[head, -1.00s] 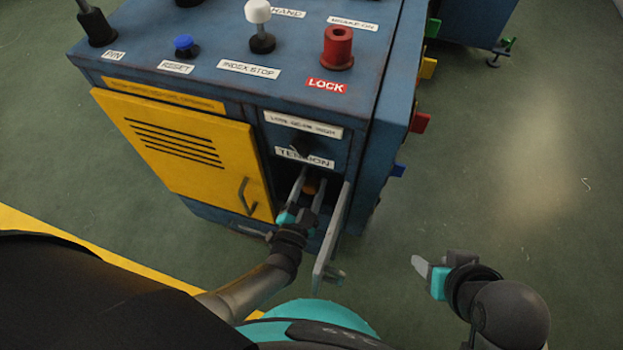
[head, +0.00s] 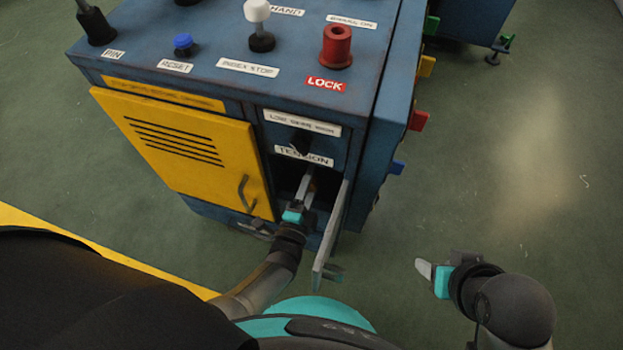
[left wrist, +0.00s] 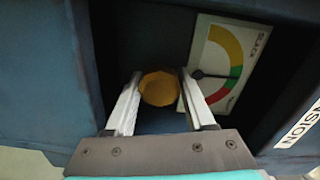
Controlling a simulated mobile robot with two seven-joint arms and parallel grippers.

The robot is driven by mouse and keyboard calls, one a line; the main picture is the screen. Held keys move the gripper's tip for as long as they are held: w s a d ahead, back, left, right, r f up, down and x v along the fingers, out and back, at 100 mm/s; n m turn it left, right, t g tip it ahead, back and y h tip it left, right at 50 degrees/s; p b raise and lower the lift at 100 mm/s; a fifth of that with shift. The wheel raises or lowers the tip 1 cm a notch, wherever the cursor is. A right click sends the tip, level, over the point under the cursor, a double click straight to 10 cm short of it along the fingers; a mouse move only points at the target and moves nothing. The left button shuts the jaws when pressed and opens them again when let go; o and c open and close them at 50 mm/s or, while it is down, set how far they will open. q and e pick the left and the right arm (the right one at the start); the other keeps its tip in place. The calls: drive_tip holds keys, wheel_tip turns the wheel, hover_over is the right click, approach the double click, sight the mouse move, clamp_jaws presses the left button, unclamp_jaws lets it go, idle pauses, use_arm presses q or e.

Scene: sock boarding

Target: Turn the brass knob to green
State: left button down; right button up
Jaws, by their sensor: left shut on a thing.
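The round brass knob (left wrist: 160,88) sits in the dark compartment, between the two fingers of my left gripper (left wrist: 160,90), which is shut on it. In the head view the left gripper (head: 305,187) reaches into the compartment under the TENSION label, and the knob is mostly hidden. A dial (left wrist: 220,65) with yellow, green and red bands stands right of the knob in the left wrist view. Its needle points right, at the green band. My right gripper (head: 428,270) is out over the floor, away from the cabinet; its finger opening is unclear.
The open compartment door (head: 330,235) stands right of my left gripper. The yellow door (head: 180,150) is on the left of the blue cabinet. A red LOCK knob (head: 337,45) and other controls are on top. The floor on the right is clear.

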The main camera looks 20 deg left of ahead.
use_arm(q)
drive_tip(key=shift+f, duration=0.1)
idle(0.3)
drive_tip(key=shift+c, duration=1.3)
unclamp_jaws()
drive_tip(key=shift+s, duration=0.1)
drive_tip(key=shift+s, duration=0.25)
drive_tip(key=s+p, duration=0.2)
drive_tip(key=s, duration=1.2)
drive_tip(key=shift+s+a+p, duration=0.25)
drive_tip(key=shift+s+p, duration=0.05)
drive_tip(key=shift+p, duration=0.1)
use_arm(e)
drive_tip(key=shift+g, duration=0.5)
wheel_tip(320, 180, down, 6)
drive_tip(key=shift+r, duration=0.1)
use_arm(q)
drive_tip(key=shift+w, duration=0.1)
